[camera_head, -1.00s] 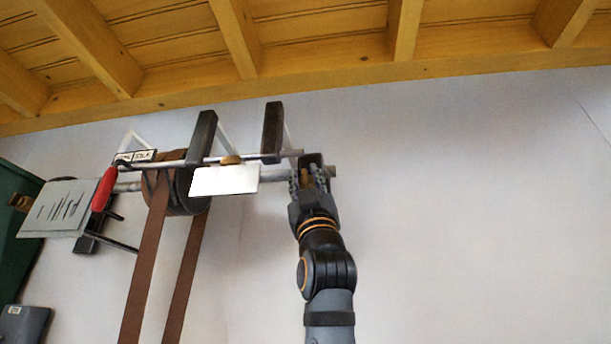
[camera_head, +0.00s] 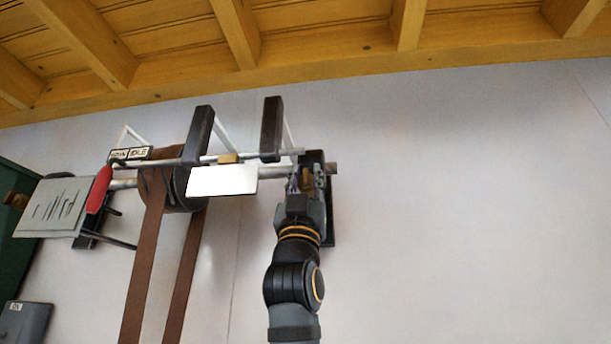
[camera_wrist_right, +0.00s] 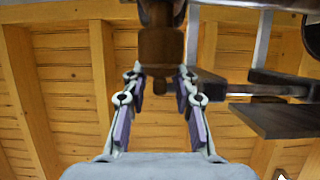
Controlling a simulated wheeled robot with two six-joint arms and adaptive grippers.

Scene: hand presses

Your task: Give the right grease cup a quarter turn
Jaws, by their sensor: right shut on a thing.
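The right grease cup (camera_head: 308,180) is a small brass-brown piece under the right end of the overhead shaft, mostly hidden by my gripper in the head view. In the right wrist view the cup (camera_wrist_right: 161,46) is a brown cylinder hanging from above. My right gripper (camera_head: 307,174) reaches up from below and is shut on the cup. In the wrist view the gripper's fingertips (camera_wrist_right: 160,72) are on either side of the cup's lower part. Any turn of the cup itself is hard to read. My left gripper is not in view.
The horizontal shaft (camera_head: 272,172) carries dark pulleys with brown belts (camera_head: 146,258) to the left. A blank white plate (camera_head: 222,181) hangs left of the gripper. A dark wall bracket (camera_head: 329,220) stands behind it. The wall to the right is clear.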

